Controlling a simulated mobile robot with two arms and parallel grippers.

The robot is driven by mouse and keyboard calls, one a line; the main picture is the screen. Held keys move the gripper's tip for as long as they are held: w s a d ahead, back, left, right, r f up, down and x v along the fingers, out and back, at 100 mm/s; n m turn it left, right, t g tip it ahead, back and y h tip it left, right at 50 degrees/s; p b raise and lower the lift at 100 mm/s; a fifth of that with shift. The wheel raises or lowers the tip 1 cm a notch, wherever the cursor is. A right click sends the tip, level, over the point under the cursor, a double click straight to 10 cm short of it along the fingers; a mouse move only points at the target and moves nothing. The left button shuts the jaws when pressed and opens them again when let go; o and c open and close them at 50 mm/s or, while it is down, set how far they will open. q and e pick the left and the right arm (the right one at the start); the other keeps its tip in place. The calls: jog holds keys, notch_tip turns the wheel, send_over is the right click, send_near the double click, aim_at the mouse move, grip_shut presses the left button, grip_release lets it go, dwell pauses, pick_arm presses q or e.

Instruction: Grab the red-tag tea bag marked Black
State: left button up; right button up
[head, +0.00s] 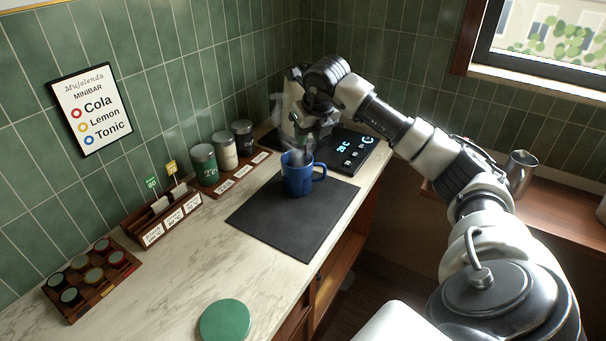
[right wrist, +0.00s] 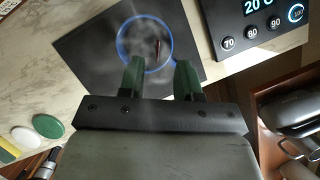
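The wooden tea bag box (head: 165,218) stands on the counter at the left, with three white labels in front. A green tag (head: 152,183) and a yellow tag (head: 171,168) rise from it; I see no red tag there. The blue mug (head: 297,181) stands on a dark mat (head: 290,226) with steam above it. In the right wrist view, a thin dark-red thing (right wrist: 157,48) shows within the mug's rim (right wrist: 120,50); I cannot tell what it is. My right gripper (right wrist: 158,78) is open and empty, above and beside the mug. My left gripper is out of view.
A dark control panel (head: 352,150) lies beyond the mug. Canisters (head: 204,165) line the wall. A capsule rack (head: 92,278) and a green disc (head: 225,320) are at the near left. A metal jug (head: 520,172) stands on the right shelf. The counter between rack and mat is clear.

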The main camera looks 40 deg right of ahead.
jog(key=p, duration=0.1)
send_over(303, 165)
notch_tip(303, 165, down, 4)
jog(key=shift+d+f, duration=0.15)
grip_shut()
